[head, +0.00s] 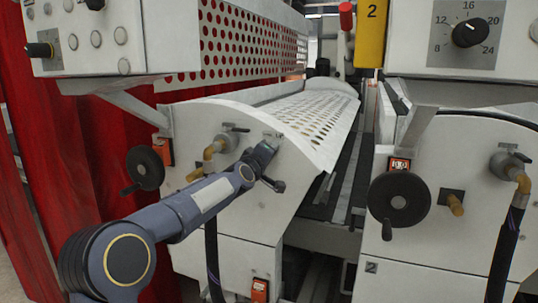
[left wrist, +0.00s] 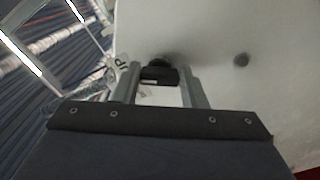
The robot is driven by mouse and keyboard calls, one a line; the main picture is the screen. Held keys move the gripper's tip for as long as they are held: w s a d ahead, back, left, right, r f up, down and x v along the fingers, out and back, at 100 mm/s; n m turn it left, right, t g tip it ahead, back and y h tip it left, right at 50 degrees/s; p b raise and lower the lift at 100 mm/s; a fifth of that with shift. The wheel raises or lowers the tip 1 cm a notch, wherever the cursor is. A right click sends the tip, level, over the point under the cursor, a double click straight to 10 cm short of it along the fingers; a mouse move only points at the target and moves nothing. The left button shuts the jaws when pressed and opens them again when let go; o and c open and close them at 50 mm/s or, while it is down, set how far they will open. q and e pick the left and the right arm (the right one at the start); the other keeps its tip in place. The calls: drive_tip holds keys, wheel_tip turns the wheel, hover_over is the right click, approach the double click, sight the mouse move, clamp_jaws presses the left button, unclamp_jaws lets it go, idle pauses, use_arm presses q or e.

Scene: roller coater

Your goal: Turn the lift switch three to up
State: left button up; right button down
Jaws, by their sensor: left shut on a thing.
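The lift switch (left wrist: 159,74) is a small black knob on a pale machine panel, between the two fingers of my left gripper (left wrist: 165,82) in the left wrist view. The fingers are shut on it. My right gripper is not in view.
A valve with a brass elbow (head: 220,144) is left of my gripper. Black handwheels stand at the left (head: 145,168) and right (head: 399,200). The perforated cover (head: 318,115) lies behind the housing. A control panel (head: 95,38) overhangs the upper left.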

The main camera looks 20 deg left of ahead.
use_arm(q)
drive_tip(key=shift+f, duration=0.15)
drive_tip(key=o, duration=1)
drive_tip(key=s+b, duration=0.2)
drive_tip(key=s, duration=0.5)
drive_tip(key=shift+s+d+b, duration=0.25)
drive_tip(key=shift+s+b, duration=0.1)
drive_tip(key=shift+s, duration=0.05)
